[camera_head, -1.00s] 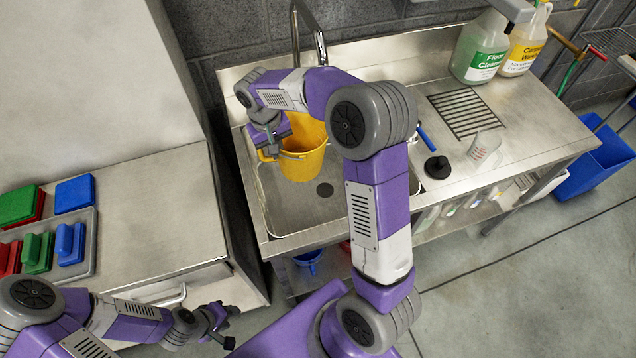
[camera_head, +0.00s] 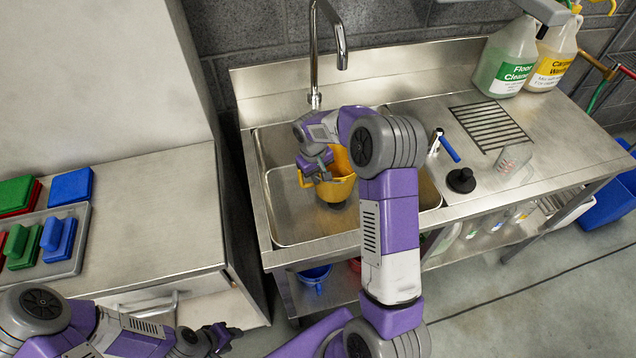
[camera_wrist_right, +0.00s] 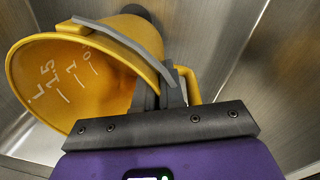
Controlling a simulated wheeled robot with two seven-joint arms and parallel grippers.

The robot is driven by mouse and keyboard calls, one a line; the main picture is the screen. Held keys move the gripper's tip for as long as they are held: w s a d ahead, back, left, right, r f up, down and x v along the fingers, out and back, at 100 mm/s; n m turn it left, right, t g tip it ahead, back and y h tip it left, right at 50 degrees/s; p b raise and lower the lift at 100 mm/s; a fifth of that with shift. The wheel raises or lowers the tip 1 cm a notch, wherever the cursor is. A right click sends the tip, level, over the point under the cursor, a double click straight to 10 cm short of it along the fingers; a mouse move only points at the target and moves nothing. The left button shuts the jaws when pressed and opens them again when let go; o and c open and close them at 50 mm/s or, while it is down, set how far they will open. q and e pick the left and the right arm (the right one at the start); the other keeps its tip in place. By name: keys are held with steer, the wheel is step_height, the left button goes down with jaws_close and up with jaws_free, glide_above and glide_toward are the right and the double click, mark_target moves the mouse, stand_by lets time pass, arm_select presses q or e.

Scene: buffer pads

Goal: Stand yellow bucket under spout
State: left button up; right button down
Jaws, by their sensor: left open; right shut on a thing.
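The yellow bucket (camera_head: 341,188) is low in the left part of the steel sink, partly hidden by my right arm. My right gripper (camera_head: 316,172) is shut on the bucket at its left side. In the right wrist view the bucket (camera_wrist_right: 70,88) is tilted in the picture, with white volume marks inside, and my right gripper (camera_wrist_right: 163,85) closes at its rim near the handle. I cannot tell whether the bucket touches the sink floor. The chrome spout (camera_head: 341,50) hooks over the back of the sink, above and behind the bucket. My left gripper (camera_head: 224,338) is open and empty at the lower left.
The sink basin (camera_head: 290,215) has steel walls around the bucket. Cleaner bottles (camera_head: 506,60) stand at the back right. A tray of pads (camera_head: 75,262) is at left.

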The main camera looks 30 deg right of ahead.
steer(key=shift+f, duration=1.25)
steer(key=shift+f+b, duration=0.15)
steer(key=shift+b, duration=0.2)
steer(key=c, duration=1.2)
jaws_free()
steer(key=shift+c, duration=0.2)
steer(key=shift+r, duration=0.3)
step_height(320, 180, up, 12)
steer(key=a+p, duration=0.1)
steer(key=p, duration=0.2)
steer(key=shift+a+f+p, duration=0.15)
steer(key=shift+f+p, duration=0.05)
steer(key=shift+p, duration=0.1)
